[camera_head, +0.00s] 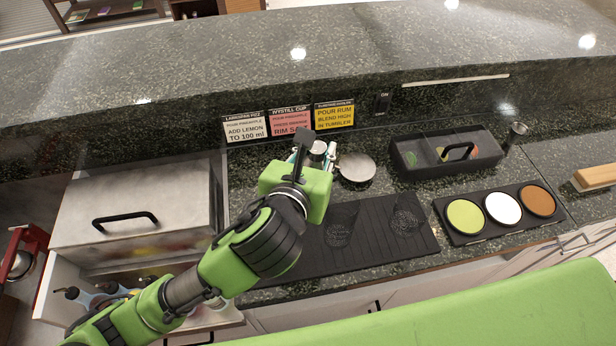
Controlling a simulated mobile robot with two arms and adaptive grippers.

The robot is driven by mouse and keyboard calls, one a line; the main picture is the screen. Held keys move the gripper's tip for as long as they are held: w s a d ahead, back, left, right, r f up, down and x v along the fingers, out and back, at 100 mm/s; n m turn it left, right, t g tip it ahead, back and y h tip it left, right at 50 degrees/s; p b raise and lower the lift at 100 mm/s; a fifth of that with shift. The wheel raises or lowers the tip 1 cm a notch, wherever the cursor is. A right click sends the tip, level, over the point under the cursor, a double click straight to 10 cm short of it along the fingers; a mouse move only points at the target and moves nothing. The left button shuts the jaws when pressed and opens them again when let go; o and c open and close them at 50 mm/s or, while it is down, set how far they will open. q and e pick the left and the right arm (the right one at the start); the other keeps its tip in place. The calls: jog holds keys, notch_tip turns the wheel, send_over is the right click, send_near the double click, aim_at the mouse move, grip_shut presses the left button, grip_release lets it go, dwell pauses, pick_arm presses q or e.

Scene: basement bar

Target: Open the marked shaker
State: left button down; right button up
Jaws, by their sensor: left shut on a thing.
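My left gripper (308,148) reaches in from the lower left over the counter, below the recipe cards, with its jaws shut. A small silvery metal piece (318,148), which looks like the top of a shaker, shows at its fingers. The gripper's green body hides most of it, so I cannot see its mark or whether its lid is on. White and teal items stand close on both sides of it. My right gripper is not in view.
A round metal dish (356,167) lies right of the gripper. A black mat (375,244) holds two clear glasses. A black caddy (408,160), a tray of three coloured discs (475,238) and a steel-lidded box (130,205) stand around. Cards (289,121) line the back.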

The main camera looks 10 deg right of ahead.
pick_arm(q)
jog(key=shift+w+f, duration=0.15)
jog(key=shift+w, duration=0.05)
jog(key=w+a+f, duration=0.1)
jog(key=a+f, duration=0.1)
jog(key=a, duration=0.1)
jog(key=w+a+f+p, duration=0.1)
jog(key=w+a+f, duration=0.1)
jog(key=a+f, duration=0.1)
jog(key=w+a+f, duration=0.2)
jog(key=a+f, duration=0.1)
jog(key=a, duration=0.2)
jog(key=shift+w+a+f+p, duration=0.1)
jog(key=shift+w+f+p, duration=0.05)
jog(key=shift+p, duration=0.15)
jog(key=shift+w+a+f, duration=0.15)
jog(key=shift+a+f, duration=0.2)
jog(key=shift+f, duration=0.1)
jog(key=shift+a+f+p, duration=0.2)
jog(key=shift+f+p, duration=0.1)
jog(key=shift+f, duration=0.95)
jog(key=shift+w+f, duration=0.1)
jog(key=shift+f, duration=0.4)
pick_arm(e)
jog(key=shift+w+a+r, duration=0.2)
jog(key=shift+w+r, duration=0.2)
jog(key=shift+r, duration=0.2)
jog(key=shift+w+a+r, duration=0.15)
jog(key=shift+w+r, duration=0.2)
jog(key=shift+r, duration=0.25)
